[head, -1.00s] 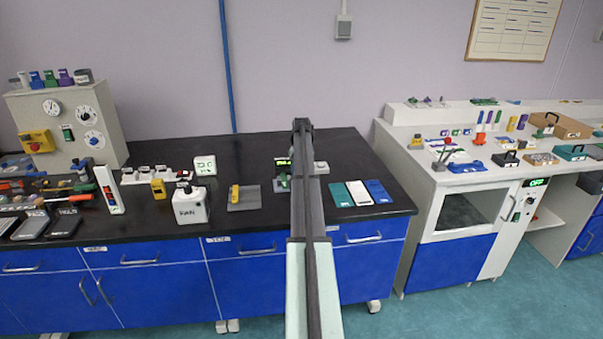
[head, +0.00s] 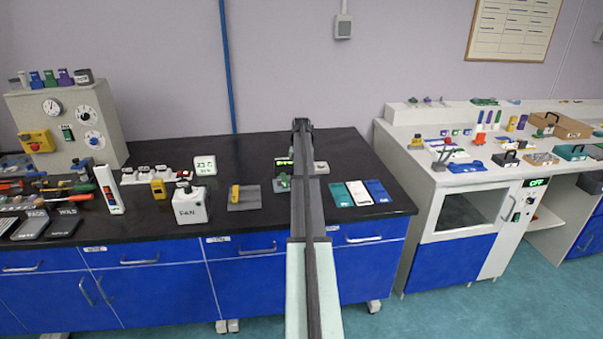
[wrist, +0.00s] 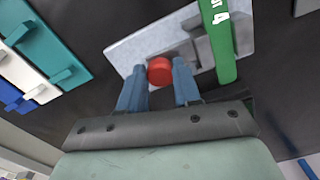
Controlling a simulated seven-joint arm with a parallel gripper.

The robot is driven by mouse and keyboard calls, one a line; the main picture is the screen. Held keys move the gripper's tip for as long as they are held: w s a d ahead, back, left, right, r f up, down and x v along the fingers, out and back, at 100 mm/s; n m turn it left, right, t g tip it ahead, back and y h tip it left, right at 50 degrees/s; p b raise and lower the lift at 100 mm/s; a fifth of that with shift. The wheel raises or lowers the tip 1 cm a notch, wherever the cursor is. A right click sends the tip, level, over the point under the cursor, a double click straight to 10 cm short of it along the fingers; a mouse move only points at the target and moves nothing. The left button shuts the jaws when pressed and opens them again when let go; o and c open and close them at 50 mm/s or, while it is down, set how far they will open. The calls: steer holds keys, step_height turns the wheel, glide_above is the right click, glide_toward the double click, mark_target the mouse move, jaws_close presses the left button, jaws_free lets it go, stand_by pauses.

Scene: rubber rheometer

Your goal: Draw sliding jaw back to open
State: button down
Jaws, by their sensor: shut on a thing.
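In the wrist view, my gripper (wrist: 160,84) has its two blue fingers closed on either side of a round red knob (wrist: 160,71). The knob sits at the near side of a grey jaw block (wrist: 185,55) on a light grey base plate (wrist: 130,50). A green piece marked 4 (wrist: 220,45) stands across the right of the block and hides part of it. Which part is the sliding jaw, and any gap in it, is unclear. In the head view my arm covers the fixture and the fingertips; a small green part (head: 283,180) shows left of it.
Teal, white and blue slabs (head: 359,192) lie right of my arm on the black bench (head: 240,150). A grey plate with a yellow piece (head: 236,195) and a white FAN unit (head: 190,205) stand left. A white item (head: 321,167) is close to the arm's right side.

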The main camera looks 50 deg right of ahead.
steer(key=shift+s+d, duration=0.1)
steer(key=shift+s+d, duration=1.05)
steer(key=shift+d, duration=0.05)
steer(key=c, duration=0.8)
jaws_free()
steer(key=shift+r, duration=0.1)
step_height(320, 180, up, 14)
steer(key=shift+f, duration=0.15)
